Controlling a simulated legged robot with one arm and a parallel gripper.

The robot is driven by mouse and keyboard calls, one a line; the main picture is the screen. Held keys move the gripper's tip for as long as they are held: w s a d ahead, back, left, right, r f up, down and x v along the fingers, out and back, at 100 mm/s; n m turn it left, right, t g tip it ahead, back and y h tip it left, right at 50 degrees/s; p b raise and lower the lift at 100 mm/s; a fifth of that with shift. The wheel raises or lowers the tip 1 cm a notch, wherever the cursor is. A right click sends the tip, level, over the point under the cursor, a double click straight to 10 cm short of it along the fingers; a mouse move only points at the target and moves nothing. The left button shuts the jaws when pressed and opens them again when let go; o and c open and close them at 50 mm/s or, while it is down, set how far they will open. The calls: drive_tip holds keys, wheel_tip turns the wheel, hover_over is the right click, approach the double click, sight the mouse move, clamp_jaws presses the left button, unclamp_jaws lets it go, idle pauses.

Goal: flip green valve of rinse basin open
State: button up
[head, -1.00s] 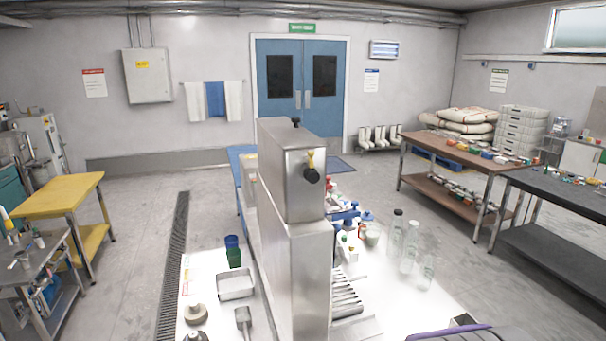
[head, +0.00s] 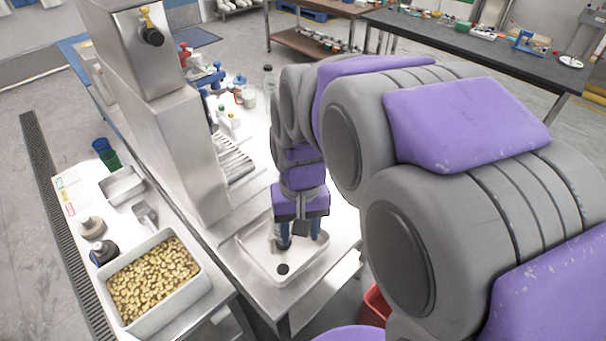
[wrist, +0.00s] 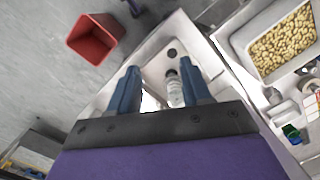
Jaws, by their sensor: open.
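The rinse basin (head: 258,266) is a pale rectangular tray with a round dark drain hole, set in the steel counter. My gripper (head: 302,241) is over the basin, pointing down, with its two blue fingers apart. In the wrist view my gripper (wrist: 160,68) is open, and the basin (wrist: 187,38) lies beyond the fingertips. A clear bottle (wrist: 174,92) shows between the fingers, nearer the right one; I cannot tell whether it touches. I cannot pick out a green valve in either view; my arm covers the area right of the basin.
A tray of beans (head: 154,282) stands left of the basin. The tall steel machine (head: 165,125) rises behind it.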

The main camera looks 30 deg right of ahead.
drive_tip(key=w+d+f+m+t, duration=0.15)
drive_tip(key=w+d, duration=0.25)
drive_tip(key=w, duration=0.4)
drive_tip(key=w+d+f+m, duration=0.1)
drive_tip(key=w+d+m, duration=0.15)
drive_tip(key=w, duration=0.45)
drive_tip(key=w+d+f+m+t, duration=0.1)
drive_tip(key=w+d+f+m, duration=0.1)
drive_tip(key=w+d+f, duration=0.35)
drive_tip(key=w+d+f+m, duration=0.2)
drive_tip(key=w+d+f, duration=0.1)
drive_tip(key=w+d, duration=0.55)
drive_tip(key=f+b, duration=0.1)
drive_tip(key=f, duration=0.4)
drive_tip(key=w+a+f+b, duration=0.1)
drive_tip(key=f+b, duration=0.1)
drive_tip(key=f, duration=0.4)
drive_tip(key=w+f+b, duration=0.1)
drive_tip(key=f, duration=0.4)
drive_tip(key=shift+a+f, duration=0.25)
drive_tip(key=shift+a, duration=0.05)
clamp_jaws()
drive_tip(key=shift+y, duration=0.3)
